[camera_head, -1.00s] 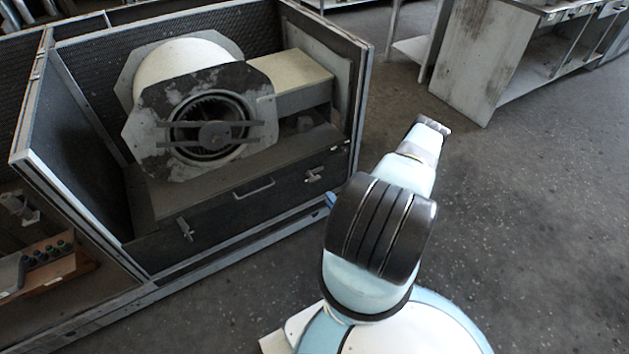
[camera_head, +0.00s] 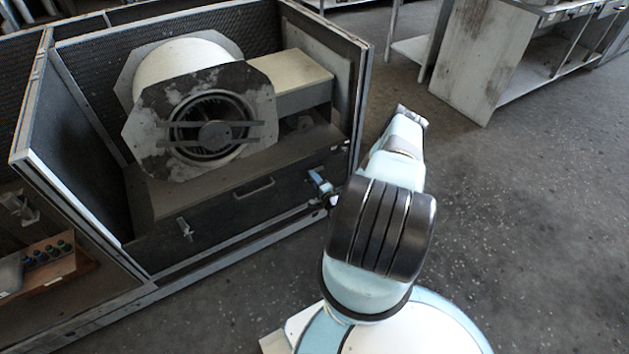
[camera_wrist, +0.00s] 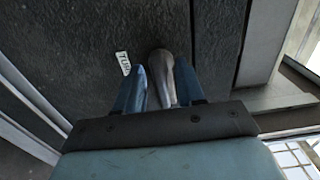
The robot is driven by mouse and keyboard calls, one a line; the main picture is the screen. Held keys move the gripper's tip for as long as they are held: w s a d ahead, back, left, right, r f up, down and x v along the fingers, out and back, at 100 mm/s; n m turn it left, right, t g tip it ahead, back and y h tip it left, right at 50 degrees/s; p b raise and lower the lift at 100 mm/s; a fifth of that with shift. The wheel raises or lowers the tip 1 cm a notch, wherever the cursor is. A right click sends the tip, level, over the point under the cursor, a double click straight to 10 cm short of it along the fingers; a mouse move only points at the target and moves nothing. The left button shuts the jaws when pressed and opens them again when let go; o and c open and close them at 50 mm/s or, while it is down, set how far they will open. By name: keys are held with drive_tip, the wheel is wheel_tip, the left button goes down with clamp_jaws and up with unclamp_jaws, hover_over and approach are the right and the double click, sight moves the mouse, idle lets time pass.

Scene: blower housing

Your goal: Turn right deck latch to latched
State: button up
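The right deck latch, a grey metal handle (camera_wrist: 162,72), lies between the two blue fingers of my gripper (camera_wrist: 161,80) in the wrist view. The fingers are close along both sides of the handle; I cannot tell whether both press on it. In the head view my gripper (camera_head: 320,184) is at the right end of the dark front panel (camera_head: 232,215), and it mostly hides this latch.
The left deck latch (camera_head: 186,229) and a bar handle (camera_head: 254,188) are on the same panel. The blower (camera_head: 212,125) stands above on the deck. The housing's right frame post (camera_head: 358,105) is close to my arm. Open floor lies to the right.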

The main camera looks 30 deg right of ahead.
drive_tip(key=shift+c, duration=0.4)
clamp_jaws()
